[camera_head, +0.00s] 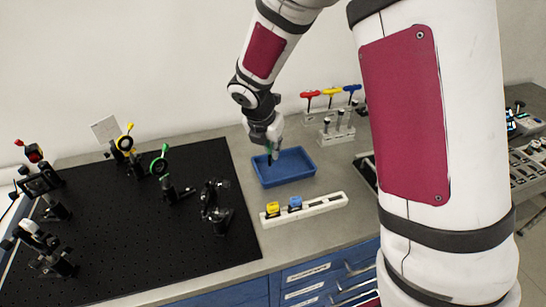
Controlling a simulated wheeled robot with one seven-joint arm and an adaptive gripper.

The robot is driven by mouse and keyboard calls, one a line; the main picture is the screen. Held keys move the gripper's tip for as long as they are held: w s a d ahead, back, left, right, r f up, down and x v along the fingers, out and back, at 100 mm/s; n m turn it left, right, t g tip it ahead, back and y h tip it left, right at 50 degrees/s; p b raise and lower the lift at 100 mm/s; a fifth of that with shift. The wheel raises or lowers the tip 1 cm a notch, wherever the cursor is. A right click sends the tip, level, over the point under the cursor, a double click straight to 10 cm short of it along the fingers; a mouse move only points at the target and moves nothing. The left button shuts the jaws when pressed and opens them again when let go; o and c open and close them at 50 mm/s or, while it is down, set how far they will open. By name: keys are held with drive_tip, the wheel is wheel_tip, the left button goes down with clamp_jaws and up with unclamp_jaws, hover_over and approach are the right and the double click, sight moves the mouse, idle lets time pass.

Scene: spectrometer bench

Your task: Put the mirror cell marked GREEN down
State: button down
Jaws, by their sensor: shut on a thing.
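My gripper (271,146) points down over the blue tray (304,174), near its back left part. It is shut on a small dark thing with a green part (269,151), which I take to be the mirror cell marked green. The fingers hide most of it, and I cannot tell whether it touches the tray floor. A white rack (325,207) in front of the tray holds a yellow-marked cell (272,208) and a blue-marked cell (295,202) at its left half.
A black breadboard (110,255) on the left carries several optic mounts, including a green ring mount (160,162) and a black mount (215,205) near the rack. Behind the tray stand holders with red, yellow and blue-handled tools (331,95). Grey bench lies bare around the rack.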

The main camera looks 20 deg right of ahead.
sight(272, 163)
drive_tip(key=shift+f, duration=1.75)
drive_tip(key=c, duration=1.7)
unclamp_jaws()
drive_tip(key=shift+f, duration=0.15)
drive_tip(key=shift+o, duration=0.2)
